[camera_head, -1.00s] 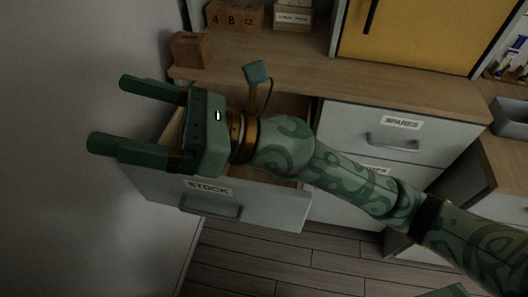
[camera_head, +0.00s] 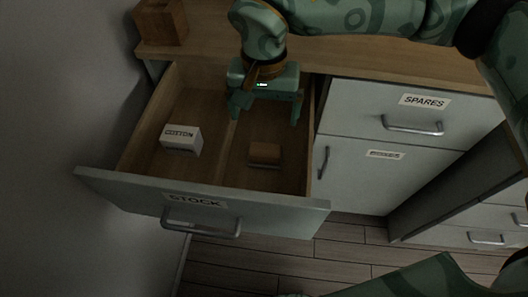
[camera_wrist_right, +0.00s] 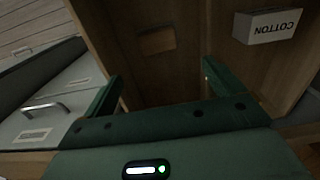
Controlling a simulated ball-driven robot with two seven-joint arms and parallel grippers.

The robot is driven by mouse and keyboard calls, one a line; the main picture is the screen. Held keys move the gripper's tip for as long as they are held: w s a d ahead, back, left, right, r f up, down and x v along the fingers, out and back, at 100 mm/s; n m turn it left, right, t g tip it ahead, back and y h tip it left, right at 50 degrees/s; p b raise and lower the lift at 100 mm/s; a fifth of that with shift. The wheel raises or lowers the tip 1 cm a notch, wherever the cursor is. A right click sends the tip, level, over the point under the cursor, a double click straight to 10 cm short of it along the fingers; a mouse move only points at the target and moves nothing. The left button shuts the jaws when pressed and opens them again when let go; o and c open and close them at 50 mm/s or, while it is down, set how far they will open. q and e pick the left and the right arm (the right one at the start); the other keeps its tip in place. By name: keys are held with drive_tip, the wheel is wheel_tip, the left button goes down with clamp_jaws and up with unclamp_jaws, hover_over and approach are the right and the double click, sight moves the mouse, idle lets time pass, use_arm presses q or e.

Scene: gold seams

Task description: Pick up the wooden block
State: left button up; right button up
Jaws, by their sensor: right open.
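A small wooden block (camera_head: 264,153) lies in the right compartment of the open STOCK drawer (camera_head: 190,188). It also shows as a dim brown block in the right wrist view (camera_wrist_right: 157,41). My right gripper (camera_head: 265,115) points down into the back of that compartment, open and empty. Its two fingers are apart, and the block lies beyond the fingertips, toward the drawer front, not touched. In the wrist view the open fingers (camera_wrist_right: 160,76) frame the space just below the block. My left gripper is not in view.
A white COTTON box (camera_head: 181,139) sits in the drawer's left compartment, beyond a thin divider (camera_head: 225,150). A larger wooden cube (camera_head: 162,22) stands on the counter (camera_head: 340,62). A closed SPARES drawer (camera_head: 405,112) is to the right. A wall is at left.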

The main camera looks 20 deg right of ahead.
drive_tip(key=b, duration=0.2)
hover_over(265, 149)
drive_tip(key=f, duration=0.6)
drive_tip(key=shift+w+f, duration=0.15)
drive_tip(key=shift+w, duration=0.1)
drive_tip(key=f, duration=0.1)
drive_tip(key=f+b, duration=0.1)
drive_tip(key=f, duration=0.1)
drive_tip(key=f+b, duration=0.1)
drive_tip(key=shift+s+d+f, duration=0.1)
drive_tip(key=shift+s+f, duration=0.15)
drive_tip(key=shift+f, duration=0.15)
drive_tip(key=shift+f+b, duration=0.25)
drive_tip(key=shift+b, duration=0.1)
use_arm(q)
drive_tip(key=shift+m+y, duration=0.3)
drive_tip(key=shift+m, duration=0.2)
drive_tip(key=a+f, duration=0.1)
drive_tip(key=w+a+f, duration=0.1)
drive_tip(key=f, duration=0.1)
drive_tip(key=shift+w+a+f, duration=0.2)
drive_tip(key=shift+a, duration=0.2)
use_arm(e)
drive_tip(key=shift+r, duration=0.1)
drive_tip(key=shift+c, duration=0.6)
drive_tip(key=c, duration=1)
